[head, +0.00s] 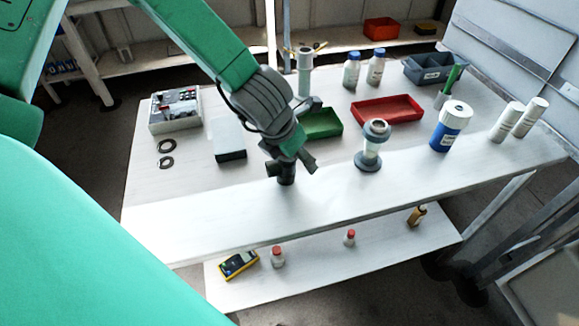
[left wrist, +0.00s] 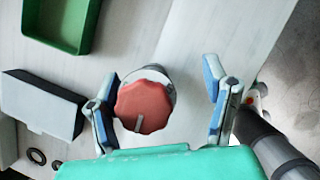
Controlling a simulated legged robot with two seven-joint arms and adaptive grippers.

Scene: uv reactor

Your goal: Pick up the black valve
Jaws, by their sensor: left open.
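The black valve (head: 286,174) stands on the white table near its front edge, partly hidden by my left gripper. In the left wrist view, a red ridged knob (left wrist: 143,106) with a pale grey part behind it sits between the fingers. My left gripper (head: 296,158) is right above and against the valve in the head view. In the left wrist view, the gripper (left wrist: 163,85) is open, one finger close to the knob's left side and a wider gap on its right. My right gripper is not in view.
A grey flanged piece (head: 372,146), a red tray (head: 388,110) and a blue-white jar (head: 450,127) stand to the right. A lower shelf (head: 320,262) holds small bottles. The table's front left is clear.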

